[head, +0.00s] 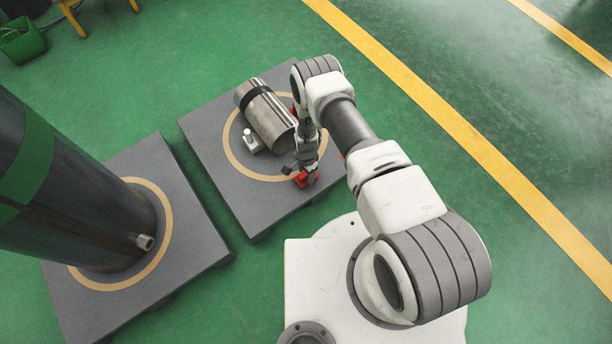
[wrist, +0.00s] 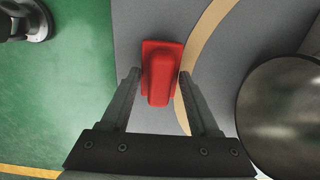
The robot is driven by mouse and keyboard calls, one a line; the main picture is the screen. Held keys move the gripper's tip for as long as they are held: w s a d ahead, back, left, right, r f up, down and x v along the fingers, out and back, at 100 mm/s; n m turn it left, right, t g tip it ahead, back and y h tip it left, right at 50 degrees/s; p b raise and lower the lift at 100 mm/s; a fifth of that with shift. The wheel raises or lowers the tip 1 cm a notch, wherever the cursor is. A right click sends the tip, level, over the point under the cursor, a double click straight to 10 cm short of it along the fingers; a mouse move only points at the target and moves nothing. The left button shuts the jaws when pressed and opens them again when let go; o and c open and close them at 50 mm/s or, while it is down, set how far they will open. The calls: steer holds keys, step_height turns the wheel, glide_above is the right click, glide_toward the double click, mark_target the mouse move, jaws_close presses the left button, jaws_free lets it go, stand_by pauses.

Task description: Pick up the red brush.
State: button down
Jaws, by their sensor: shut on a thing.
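The red brush (head: 301,180) is at the front edge area of the right-hand grey platform, below my gripper (head: 304,172) in the head view. In the wrist view the red brush (wrist: 161,73) lies between the two dark fingers of my gripper (wrist: 160,77), with its long red block pointing toward the palm. My gripper is shut on it. A thin gap seems to show beside the fingers in this view. I cannot tell whether the brush touches the platform. Its underside is hidden.
A metal cylinder (head: 267,117) with a dark band lies on the right-hand platform (head: 205,130), close to my gripper. A small white-topped fitting (head: 250,142) is beside it. A large dark column (head: 75,190) stands on the left platform (head: 190,225). Green floor is clear at right.

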steer(key=shift+r, duration=0.15)
step_height(320, 180, up, 4)
steer(key=p, duration=0.2)
steer(key=shift+r+p, duration=0.2)
steer(key=shift+p, duration=0.1)
steer(key=s+d+r+p, duration=0.2)
steer(key=d+r+p, duration=0.2)
steer(key=d, duration=0.7)
step_height(320, 180, up, 2)
steer(key=shift+s+d+r, duration=0.15)
steer(key=shift+s+d, duration=0.05)
steer(key=shift+d, duration=0.05)
